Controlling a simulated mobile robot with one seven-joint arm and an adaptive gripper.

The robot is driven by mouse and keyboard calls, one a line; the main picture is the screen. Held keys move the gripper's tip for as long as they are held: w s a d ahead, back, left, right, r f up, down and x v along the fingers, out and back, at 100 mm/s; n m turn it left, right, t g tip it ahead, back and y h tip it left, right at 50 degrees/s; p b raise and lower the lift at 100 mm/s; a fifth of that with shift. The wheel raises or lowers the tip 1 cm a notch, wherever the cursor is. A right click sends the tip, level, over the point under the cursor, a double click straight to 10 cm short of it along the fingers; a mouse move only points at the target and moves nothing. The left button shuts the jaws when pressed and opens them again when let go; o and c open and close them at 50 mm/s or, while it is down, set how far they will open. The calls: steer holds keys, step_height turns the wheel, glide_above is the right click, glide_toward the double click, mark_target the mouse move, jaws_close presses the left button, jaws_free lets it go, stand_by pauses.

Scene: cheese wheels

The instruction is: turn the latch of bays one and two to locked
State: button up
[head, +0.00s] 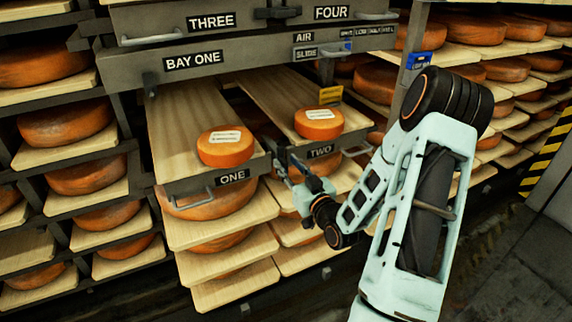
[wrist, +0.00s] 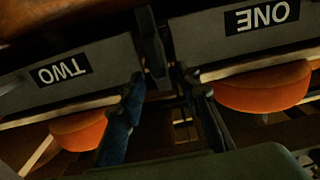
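The drawer fronts labelled ONE (head: 232,178) and TWO (head: 320,152) stand pulled out side by side, each with an orange cheese wheel on its board. In the wrist view, the TWO front (wrist: 62,73) is at left and the ONE front (wrist: 262,20) at right, both upside down. A dark upright piece (wrist: 152,45), perhaps the latch, stands in the gap between them; its setting cannot be told. My gripper (head: 298,178) is low in front of that gap. In the wrist view its fingers (wrist: 165,85) are apart, near the dark piece; contact is unclear.
Metal pull handles (head: 196,200) stick out below the fronts. Drawers THREE (head: 211,21) and FOUR (head: 331,13) are above, with a dark fitting (head: 277,13) between them. Shelves of cheese wheels stand on both sides. Open floor (head: 500,255) lies at right.

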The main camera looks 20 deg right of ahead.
steer(key=shift+w, duration=0.7)
jaws_close()
